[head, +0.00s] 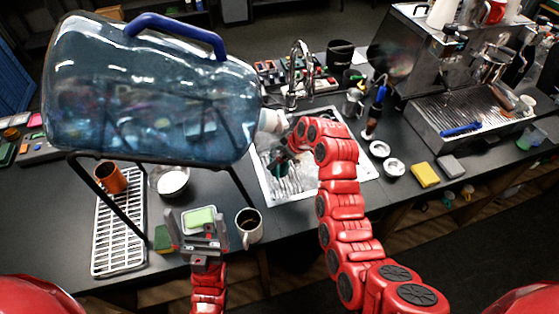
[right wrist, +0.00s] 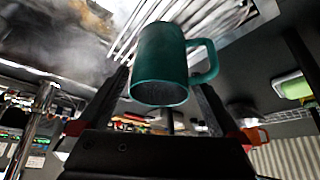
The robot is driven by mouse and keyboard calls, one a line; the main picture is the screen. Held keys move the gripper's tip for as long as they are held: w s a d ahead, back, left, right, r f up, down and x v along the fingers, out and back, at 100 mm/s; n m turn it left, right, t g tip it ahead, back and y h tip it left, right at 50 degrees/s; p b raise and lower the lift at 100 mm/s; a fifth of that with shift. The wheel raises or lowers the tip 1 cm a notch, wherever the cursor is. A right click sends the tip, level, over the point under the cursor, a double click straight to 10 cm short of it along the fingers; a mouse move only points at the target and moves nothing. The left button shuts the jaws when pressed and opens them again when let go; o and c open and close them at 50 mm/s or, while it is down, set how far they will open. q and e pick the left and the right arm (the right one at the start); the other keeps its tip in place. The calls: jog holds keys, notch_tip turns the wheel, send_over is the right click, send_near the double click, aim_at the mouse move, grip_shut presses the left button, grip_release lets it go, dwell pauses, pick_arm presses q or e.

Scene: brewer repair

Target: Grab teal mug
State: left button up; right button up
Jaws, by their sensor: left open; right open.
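The teal mug (right wrist: 160,58) is large in the right wrist view, with its handle on the right. My right gripper (right wrist: 162,82) is open, with one finger showing on each side of the mug's lower part. I cannot tell whether either finger touches it. In the head view my right arm reaches into the sink (head: 272,182), and the arm and its gripper hide most of the mug there. My left gripper (head: 204,232) is open and empty above the counter's front edge, away from the mug.
A large blue water bottle (head: 150,95) lies on a black stand left of the sink. A faucet (head: 298,70) rises behind the sink. An espresso machine (head: 460,115) is at the right.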

jog(key=shift+x, duration=1.1)
grip_shut()
jog(key=shift+w+r, duration=0.15)
